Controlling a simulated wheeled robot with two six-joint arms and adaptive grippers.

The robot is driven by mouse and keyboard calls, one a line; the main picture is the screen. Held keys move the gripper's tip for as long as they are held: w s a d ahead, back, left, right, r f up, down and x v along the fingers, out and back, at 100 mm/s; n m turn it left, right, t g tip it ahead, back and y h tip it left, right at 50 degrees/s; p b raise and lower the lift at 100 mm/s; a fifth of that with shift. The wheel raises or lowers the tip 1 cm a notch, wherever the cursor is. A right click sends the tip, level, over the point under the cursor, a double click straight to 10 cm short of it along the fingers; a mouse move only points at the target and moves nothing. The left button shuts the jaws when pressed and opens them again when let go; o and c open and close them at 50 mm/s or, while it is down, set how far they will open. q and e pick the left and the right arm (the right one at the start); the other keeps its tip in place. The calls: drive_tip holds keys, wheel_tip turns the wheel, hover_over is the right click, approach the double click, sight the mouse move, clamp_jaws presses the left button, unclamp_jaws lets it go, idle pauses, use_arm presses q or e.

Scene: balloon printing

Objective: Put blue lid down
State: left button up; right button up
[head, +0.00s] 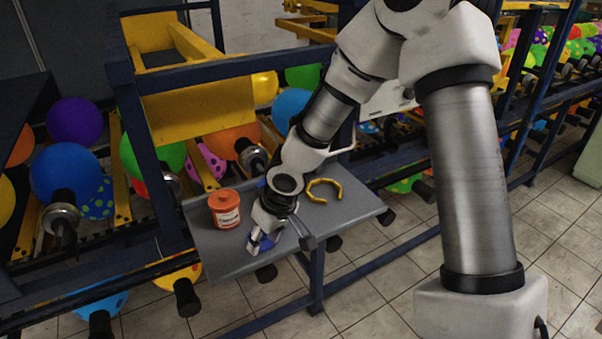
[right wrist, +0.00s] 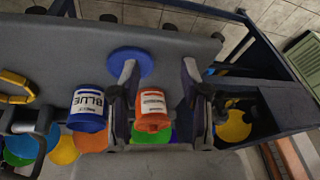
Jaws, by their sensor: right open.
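The blue lid (right wrist: 131,62) is a flat round disc that appears to lie on the grey table (right wrist: 205,45) in the right wrist view. My right gripper (right wrist: 160,70) is open, with one finger overlapping the lid's edge and the other apart from it; the space between the fingertips looks empty. In the head view my right gripper (head: 263,241) is low over the table's front part, with a bit of blue beside its fingers. The blue jar (right wrist: 88,108), labelled BLUE, stands near the lid. In the head view the arm mostly hides it. My left gripper is not in view.
An orange jar (head: 224,208) with a white label stands on the table left of my right gripper. A yellow open ring-shaped tool (head: 325,191) lies at the table's right. Racks with coloured balloons (head: 75,120) and blue frame posts stand behind and to the left.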

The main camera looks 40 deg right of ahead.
drive_tip(key=s+a+f+g+y, duration=0.1)
drive_tip(key=s+a+f, duration=0.25)
drive_tip(key=f, duration=0.45)
drive_tip(key=s+a+f+g, duration=0.1)
drive_tip(key=s+a+f, duration=0.1)
drive_tip(key=s+f, duration=0.4)
drive_tip(key=s+f+g+h, duration=0.1)
drive_tip(key=s+f+h, duration=0.1)
drive_tip(key=s+f, duration=0.9)
drive_tip(key=shift+s+d+f+m, duration=0.35)
drive_tip(key=shift+s+f+m, duration=0.05)
drive_tip(key=shift+s, duration=0.15)
